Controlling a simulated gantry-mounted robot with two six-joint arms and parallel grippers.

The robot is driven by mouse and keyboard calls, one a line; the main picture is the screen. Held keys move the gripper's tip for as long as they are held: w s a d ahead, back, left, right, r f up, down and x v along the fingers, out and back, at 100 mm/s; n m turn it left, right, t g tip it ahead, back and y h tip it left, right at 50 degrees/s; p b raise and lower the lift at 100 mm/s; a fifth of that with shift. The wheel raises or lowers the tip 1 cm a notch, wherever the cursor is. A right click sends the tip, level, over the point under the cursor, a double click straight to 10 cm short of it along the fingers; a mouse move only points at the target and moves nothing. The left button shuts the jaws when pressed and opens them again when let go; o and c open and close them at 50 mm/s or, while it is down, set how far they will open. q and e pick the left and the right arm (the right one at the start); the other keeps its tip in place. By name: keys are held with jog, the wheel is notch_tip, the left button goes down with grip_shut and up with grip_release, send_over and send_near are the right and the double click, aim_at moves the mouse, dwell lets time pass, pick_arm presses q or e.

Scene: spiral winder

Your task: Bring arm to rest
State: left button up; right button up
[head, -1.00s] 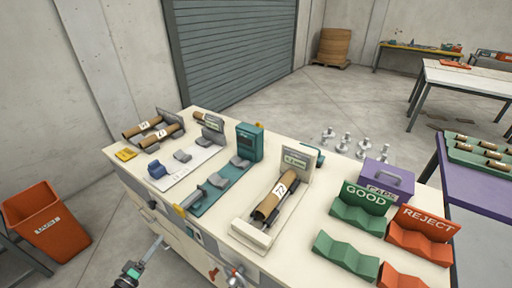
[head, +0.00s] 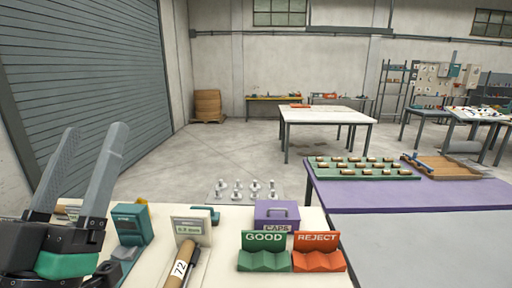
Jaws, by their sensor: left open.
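My left gripper (head: 82,172) is large in the lower left of the head view. Its two grey fingers point up and stand apart, with nothing between them. It is in front of the left part of the cream workbench (head: 230,219) and hides much of it. My right gripper is not in the head view.
A brown tube (head: 181,264) marked 72 lies by a gauge (head: 190,228). A purple CAPS box (head: 277,214), green GOOD rack (head: 264,252) and red REJECT rack (head: 317,252) stand to its right. A purple table (head: 420,197) holds a green tray (head: 362,174) of tubes. Open floor lies beyond.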

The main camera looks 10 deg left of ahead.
pick_arm(q)
jog(key=s+d+r+m+h, duration=0.2)
jog(key=s+d+m+h, duration=0.2)
jog(key=d+h, duration=0.25)
notch_tip(320, 180, up, 35)
jog(key=m+p, duration=0.1)
jog(key=p, duration=3.3)
jog(key=shift+w+d+t+p, duration=0.25)
jog(key=shift+d+t+p, duration=0.05)
jog(key=shift+d, duration=0.1)
jog(key=shift+a+f, duration=0.1)
